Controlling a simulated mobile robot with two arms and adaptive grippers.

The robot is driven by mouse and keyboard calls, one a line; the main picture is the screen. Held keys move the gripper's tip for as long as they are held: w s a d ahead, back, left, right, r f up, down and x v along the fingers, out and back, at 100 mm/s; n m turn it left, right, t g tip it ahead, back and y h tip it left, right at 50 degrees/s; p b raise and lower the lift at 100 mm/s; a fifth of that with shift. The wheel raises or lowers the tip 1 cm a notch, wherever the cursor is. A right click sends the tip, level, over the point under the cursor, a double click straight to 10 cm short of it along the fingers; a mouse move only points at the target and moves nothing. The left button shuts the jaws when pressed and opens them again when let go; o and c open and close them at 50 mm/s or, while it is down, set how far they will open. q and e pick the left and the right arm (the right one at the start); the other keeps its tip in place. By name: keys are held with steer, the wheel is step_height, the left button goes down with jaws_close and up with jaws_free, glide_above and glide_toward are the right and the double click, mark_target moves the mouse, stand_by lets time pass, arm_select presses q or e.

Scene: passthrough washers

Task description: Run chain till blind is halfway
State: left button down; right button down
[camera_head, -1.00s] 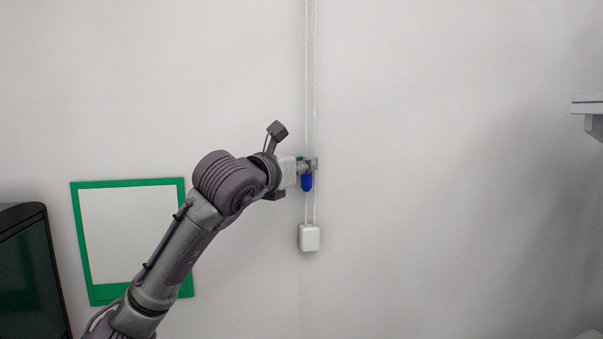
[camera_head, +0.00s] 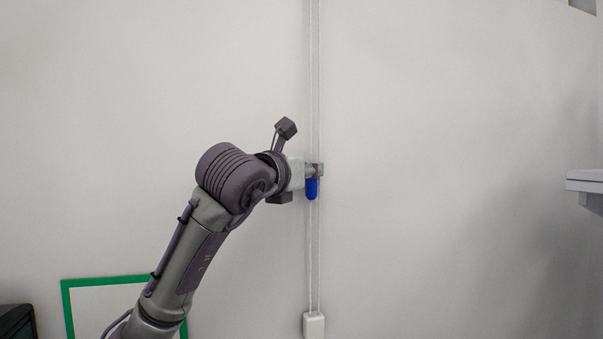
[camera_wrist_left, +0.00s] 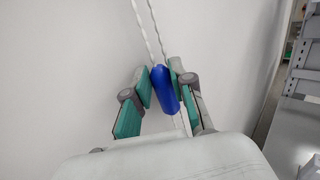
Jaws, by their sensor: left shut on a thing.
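Two strands of a thin white bead chain (camera_head: 312,80) hang down the wall to a white box (camera_head: 313,325) at the bottom edge of the head view. A blue connector (camera_head: 312,189) sits on the chain and also shows in the left wrist view (camera_wrist_left: 165,90). My left gripper (camera_head: 314,170) is at the chain, with its fingers on either side of the blue connector in the left wrist view (camera_wrist_left: 160,85). It is shut on the connector. The blind is out of view. My right gripper is not in view.
A green-framed white panel (camera_head: 105,280) is on the wall at lower left, and a dark-screened object (camera_head: 17,322) is at the bottom left corner. A white ledge (camera_head: 586,181) juts in at the right edge. The wall between the chain and the ledge is bare.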

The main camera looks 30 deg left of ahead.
arm_select(q)
steer(key=c, duration=1.2)
jaws_free()
steer(key=shift+c, duration=0.2)
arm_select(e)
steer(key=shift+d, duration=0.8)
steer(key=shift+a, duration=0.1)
arm_select(q)
steer(key=s, duration=1.2)
steer(key=shift+d, duration=0.45)
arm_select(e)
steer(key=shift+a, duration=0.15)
